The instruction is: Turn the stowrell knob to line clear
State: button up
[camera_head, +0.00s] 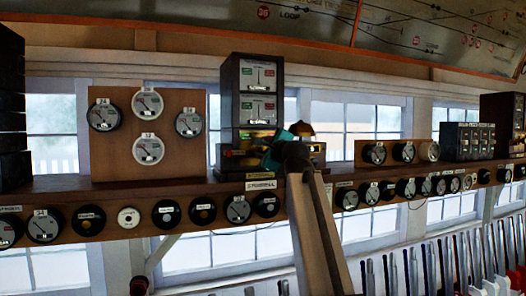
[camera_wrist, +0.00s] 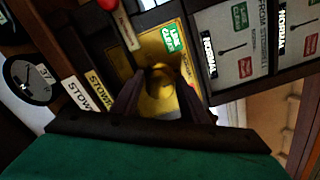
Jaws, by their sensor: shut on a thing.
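The stowrell instrument (camera_head: 252,75) is a tall dark wooden case with two white dials, standing on the shelf at the centre of the head view. Its knob (camera_wrist: 160,74) sits on a yellow brass plate (camera_wrist: 150,48) low on the case. A green "line clear" label (camera_wrist: 173,38) is on that plate, above the knob in the wrist view. My gripper (camera_wrist: 158,90) is shut on the knob, with one dark finger on each side. In the head view my gripper (camera_head: 271,148) covers the knob. The knob's exact pointing is hard to tell.
A wooden board with several round gauges (camera_head: 101,165) stands to the left. Round instruments (camera_head: 237,208) line the shelf front. A "stow" nameplate (camera_wrist: 77,93) lies below the plate. A red button (camera_wrist: 107,4) is close by. Levers (camera_head: 430,265) stand at lower right.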

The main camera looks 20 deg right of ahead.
jog(key=n+b, duration=0.4)
jog(key=shift+f, duration=0.2)
jog(key=shift+r+n+b, duration=0.1)
jog(key=shift+n+b, duration=1.45)
jog(key=shift+n, duration=0.45)
jog(key=o, duration=0.8)
jog(key=shift+o, duration=0.2)
